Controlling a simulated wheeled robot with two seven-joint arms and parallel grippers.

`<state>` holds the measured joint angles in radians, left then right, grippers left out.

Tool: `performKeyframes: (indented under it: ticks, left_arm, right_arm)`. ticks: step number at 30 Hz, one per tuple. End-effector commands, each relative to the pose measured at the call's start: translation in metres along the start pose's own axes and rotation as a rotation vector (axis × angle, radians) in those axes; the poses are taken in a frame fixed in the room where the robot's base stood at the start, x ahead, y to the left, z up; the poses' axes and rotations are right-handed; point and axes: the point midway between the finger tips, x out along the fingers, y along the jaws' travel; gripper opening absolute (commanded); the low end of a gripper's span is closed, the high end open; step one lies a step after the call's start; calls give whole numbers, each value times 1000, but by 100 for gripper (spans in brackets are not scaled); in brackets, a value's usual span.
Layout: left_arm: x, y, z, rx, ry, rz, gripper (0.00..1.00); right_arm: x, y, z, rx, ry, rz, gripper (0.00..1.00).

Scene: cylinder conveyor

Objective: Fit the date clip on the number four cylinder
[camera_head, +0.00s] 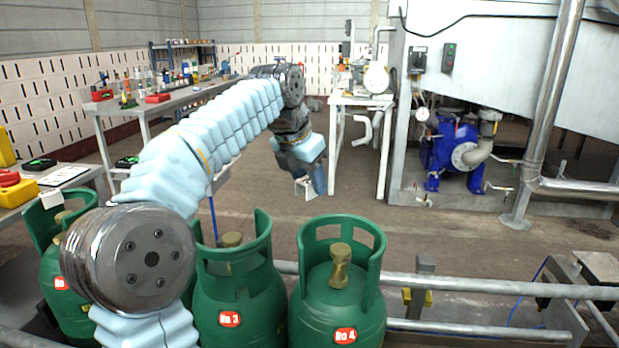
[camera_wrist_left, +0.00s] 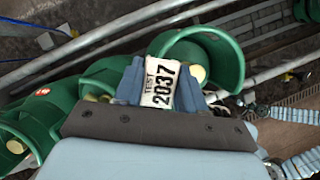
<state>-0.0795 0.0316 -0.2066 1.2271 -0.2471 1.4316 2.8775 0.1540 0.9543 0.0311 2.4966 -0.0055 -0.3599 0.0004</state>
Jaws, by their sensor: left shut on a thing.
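The number four cylinder (camera_head: 335,305) is green, with a "No 4" label, an open collar and a brass valve. It stands upright at the bottom middle of the head view. My left gripper (camera_head: 312,185) is beyond the cylinder and above the floor, apart from the collar in the picture. The clip shows small and pale in the head view (camera_head: 301,187). Green collars lie behind the clip in the wrist view; their numbers are not readable there. My right gripper is not in view.
Metal rails (camera_head: 480,286) run to the right. A white stand (camera_head: 360,101), a workbench (camera_head: 170,105) and a blue pump (camera_head: 450,155) stand further back. The floor between is open.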

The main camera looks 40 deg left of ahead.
Motion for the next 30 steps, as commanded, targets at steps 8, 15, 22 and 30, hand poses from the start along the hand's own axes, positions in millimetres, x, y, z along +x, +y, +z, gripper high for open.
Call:
performKeyframes:
  ticks: [8,15,22,30]
  left_arm:
    - [31,0,-13,0,-1,0,11]
    - [40,0,-18,0,-1,0,11]
    - [40,0,-17,0,-1,0,11]
    - [40,0,-17,0,0,0,11]
  right_arm:
    - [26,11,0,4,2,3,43]
    - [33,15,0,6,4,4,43]
    - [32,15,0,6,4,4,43]
    - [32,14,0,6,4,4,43]
